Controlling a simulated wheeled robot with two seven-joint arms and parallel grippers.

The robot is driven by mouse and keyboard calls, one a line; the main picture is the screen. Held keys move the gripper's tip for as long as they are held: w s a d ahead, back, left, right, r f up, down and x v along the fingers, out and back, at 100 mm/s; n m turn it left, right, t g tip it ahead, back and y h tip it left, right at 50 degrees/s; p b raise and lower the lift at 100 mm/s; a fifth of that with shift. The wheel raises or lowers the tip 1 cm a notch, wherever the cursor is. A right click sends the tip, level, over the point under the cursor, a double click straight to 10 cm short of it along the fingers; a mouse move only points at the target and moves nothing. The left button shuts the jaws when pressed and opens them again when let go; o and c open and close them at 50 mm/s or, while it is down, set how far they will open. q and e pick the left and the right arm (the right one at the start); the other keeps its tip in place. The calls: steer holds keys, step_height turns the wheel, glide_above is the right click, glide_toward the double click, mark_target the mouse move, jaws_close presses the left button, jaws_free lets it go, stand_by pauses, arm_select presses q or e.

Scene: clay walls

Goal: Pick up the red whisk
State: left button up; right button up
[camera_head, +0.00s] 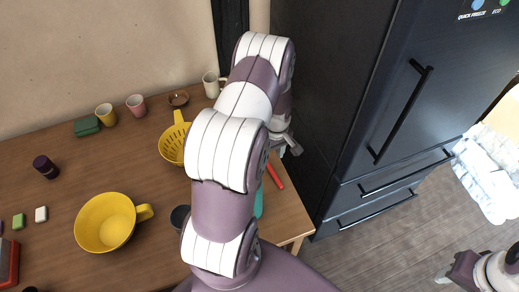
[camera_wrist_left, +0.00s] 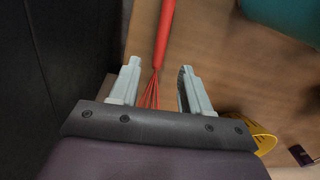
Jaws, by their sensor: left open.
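The red whisk (camera_head: 274,176) lies on the wooden table near its right edge, partly hidden behind my left arm in the head view. In the left wrist view its red handle (camera_wrist_left: 163,35) runs up the picture, and its wire end shows between the fingers. My left gripper (camera_head: 292,146) is open at the table's right side, beside the dark fridge. In the left wrist view the gripper (camera_wrist_left: 160,70) has its fingers on either side of the whisk, apart from it. My right gripper (camera_head: 444,274) shows only partly at the lower right, over the floor.
The table (camera_head: 150,190) also bears a yellow colander (camera_head: 172,144), a yellow pot (camera_head: 104,222), a teal item (camera_head: 259,203), a dark cup (camera_head: 179,217) and several mugs. The dark fridge (camera_head: 330,90) stands close on the right. Floor (camera_head: 375,250) is clear.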

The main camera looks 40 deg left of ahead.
mark_target(270, 167)
arm_select(q)
step_height(270, 167, down, 6)
steer(key=shift+s+a+f+p, duration=0.1)
steer(key=shift+s+a+p, duration=0.05)
steer(key=shift+p, duration=0.15)
steer(key=shift+f, duration=0.15)
jaws_close()
